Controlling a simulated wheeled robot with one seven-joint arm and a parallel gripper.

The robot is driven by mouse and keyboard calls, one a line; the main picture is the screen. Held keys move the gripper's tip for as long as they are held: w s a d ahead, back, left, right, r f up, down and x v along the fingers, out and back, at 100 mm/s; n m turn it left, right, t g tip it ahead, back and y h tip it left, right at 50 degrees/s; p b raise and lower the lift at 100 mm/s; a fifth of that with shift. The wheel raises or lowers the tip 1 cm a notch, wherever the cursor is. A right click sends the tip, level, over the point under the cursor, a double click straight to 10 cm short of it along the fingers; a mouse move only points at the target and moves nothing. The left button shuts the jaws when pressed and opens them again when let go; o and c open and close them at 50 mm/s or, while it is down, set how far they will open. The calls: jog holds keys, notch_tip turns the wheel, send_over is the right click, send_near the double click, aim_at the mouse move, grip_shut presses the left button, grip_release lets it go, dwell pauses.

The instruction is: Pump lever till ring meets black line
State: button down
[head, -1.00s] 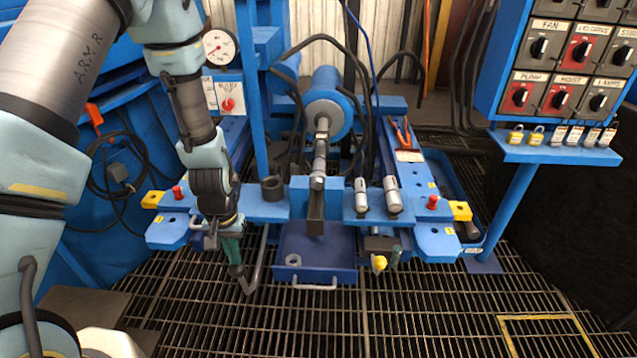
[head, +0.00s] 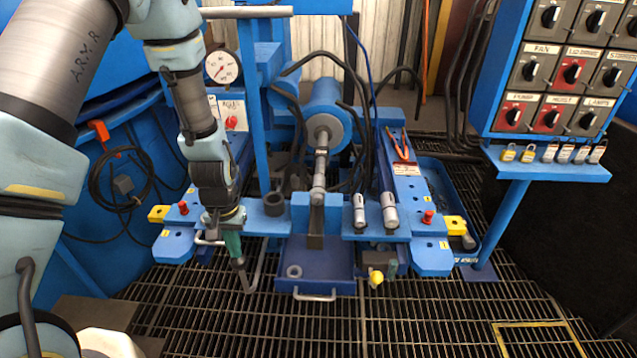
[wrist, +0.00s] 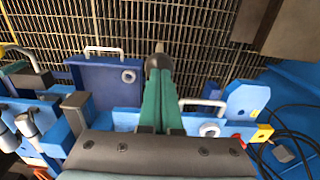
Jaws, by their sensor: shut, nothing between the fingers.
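My gripper (head: 237,262) points down in front of the left part of the blue cross beam (head: 267,225). Its green fingers are shut; their dark tip shows in the wrist view (wrist: 157,62). A grey bent rod (head: 257,275) shows beside the fingertips; I cannot tell whether they touch. A yellow-ended grey part (head: 376,278), possibly the pump lever, sticks out right of the blue tray (head: 345,284), well apart from my gripper. The horizontal ram (head: 320,165) has metal collars; I cannot tell which is the task's ring, and I cannot make out the black line.
A loose metal ring (head: 294,271) lies in the tray. Two metal cylinders (head: 389,210) stand on the beam. A dial gauge (head: 222,67) is at the back left, a switch panel (head: 555,75) at the right. Open floor grating (head: 420,315) lies in front.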

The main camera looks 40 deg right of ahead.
jog(key=shift+f, duration=0.1)
notch_tip(320, 180, down, 11)
jog(key=s+a+b, duration=0.2)
jog(key=b, duration=0.6)
jog(key=r+p, duration=0.3)
jog(key=w+d+r+p, duration=0.1)
jog(key=r+p, duration=0.2)
jog(key=r, duration=0.1)
jog(key=w+d+r+p, duration=0.1)
jog(key=r+p, duration=0.2)
jog(key=r, duration=0.1)
jog(key=shift+r, duration=0.2)
jog(key=shift+f, duration=0.1)
notch_tip(320, 180, down, 11)
jog(key=s+a+b, duration=0.1)
jog(key=s+b, duration=0.1)
jog(key=b, duration=0.5)
jog(key=shift+a+b, duration=0.3)
jog(key=shift+a, duration=0.1)
